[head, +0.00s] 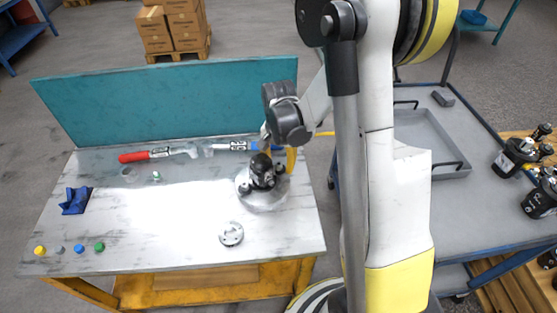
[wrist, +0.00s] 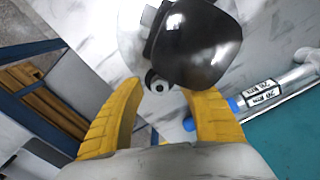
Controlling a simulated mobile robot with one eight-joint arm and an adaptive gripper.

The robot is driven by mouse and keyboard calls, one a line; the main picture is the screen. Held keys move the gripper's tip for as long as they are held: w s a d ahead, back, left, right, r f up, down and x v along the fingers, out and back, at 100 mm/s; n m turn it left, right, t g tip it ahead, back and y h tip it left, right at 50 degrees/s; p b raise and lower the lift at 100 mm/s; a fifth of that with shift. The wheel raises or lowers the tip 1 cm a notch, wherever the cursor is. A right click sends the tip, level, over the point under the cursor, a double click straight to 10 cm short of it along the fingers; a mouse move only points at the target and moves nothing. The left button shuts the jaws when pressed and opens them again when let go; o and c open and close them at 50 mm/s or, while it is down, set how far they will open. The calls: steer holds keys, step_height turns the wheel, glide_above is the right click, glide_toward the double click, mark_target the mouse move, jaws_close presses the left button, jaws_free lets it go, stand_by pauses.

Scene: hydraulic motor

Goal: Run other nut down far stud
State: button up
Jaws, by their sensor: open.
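The black hydraulic motor (head: 262,170) stands on a round pale base (head: 262,197) at the right part of the bench. In the wrist view its glossy dark body (wrist: 198,42) fills the top middle. A black flange ear with a light ring around a dark centre (wrist: 158,84) faces my gripper; I cannot tell whether this is the nut, the stud end or both. My gripper (wrist: 162,90) is open, its yellow fingers apart on either side of that ear, with nothing visibly held. In the head view my gripper (head: 280,150) is at the motor's far side, partly hidden by my wrist.
A metal disc (head: 231,234) lies in front. The bench middle is clear.

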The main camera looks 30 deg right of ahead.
jaws_close()
steer(key=shift+f+m+b, duration=0.15)
steer(key=shift+m+b, duration=0.15)
steer(key=shift+m, duration=0.8)
steer(key=m, duration=0.3)
steer(key=shift+m+b, duration=0.3)
steer(key=m+b, duration=0.1)
steer(key=m, duration=0.4)
steer(key=shift+m, duration=0.4)
steer(key=shift+m, duration=0.3)
